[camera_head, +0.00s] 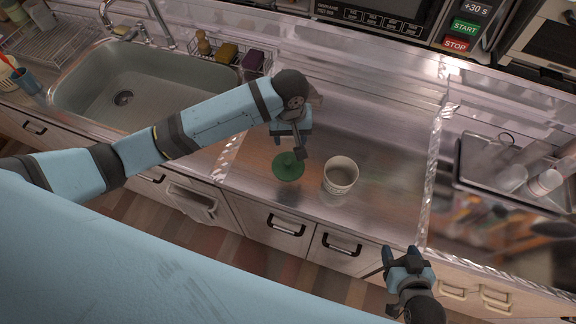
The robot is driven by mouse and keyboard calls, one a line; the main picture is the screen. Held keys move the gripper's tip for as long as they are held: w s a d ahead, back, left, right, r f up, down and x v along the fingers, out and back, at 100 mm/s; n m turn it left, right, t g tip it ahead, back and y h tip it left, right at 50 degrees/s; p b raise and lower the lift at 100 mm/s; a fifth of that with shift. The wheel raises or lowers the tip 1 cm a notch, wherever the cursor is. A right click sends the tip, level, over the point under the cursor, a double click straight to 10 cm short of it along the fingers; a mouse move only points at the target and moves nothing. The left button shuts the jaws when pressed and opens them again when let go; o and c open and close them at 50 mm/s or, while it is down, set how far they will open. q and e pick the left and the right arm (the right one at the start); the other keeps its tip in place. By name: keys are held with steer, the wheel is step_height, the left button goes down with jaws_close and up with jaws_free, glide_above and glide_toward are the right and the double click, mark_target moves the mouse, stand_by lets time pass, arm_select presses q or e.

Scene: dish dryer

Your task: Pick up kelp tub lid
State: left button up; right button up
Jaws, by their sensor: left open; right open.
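A round green lid (286,169) with a small knob lies on the metal counter, left of a white tub (340,177). The tub stands upright with its open top showing and is apart from the lid. My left gripper (289,151) is open just above the lid's far edge and hides a little of it; I cannot tell whether it touches the knob. My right gripper (386,264) is open and empty in front of the counter's front edge, to the lower right of the tub.
A sink (130,85) with a faucet is at the left. A wire rack (224,58) with sponges stands behind it. A dark tray (500,165) with glasses lies at the right. A microwave (385,20) stands at the back. The counter right of the tub is clear.

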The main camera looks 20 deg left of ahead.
arm_select(q)
glide_above(288, 161)
steer(key=f, duration=0.8)
steer(key=shift+s+d+f, duration=0.1)
steer(key=shift+s+d, duration=0.05)
steer(key=shift+d, duration=0.1)
steer(key=shift+a+f+p, duration=0.2)
steer(key=shift+f+p, duration=0.15)
steer(key=shift+f, duration=2.35)
steer(key=c, duration=1)
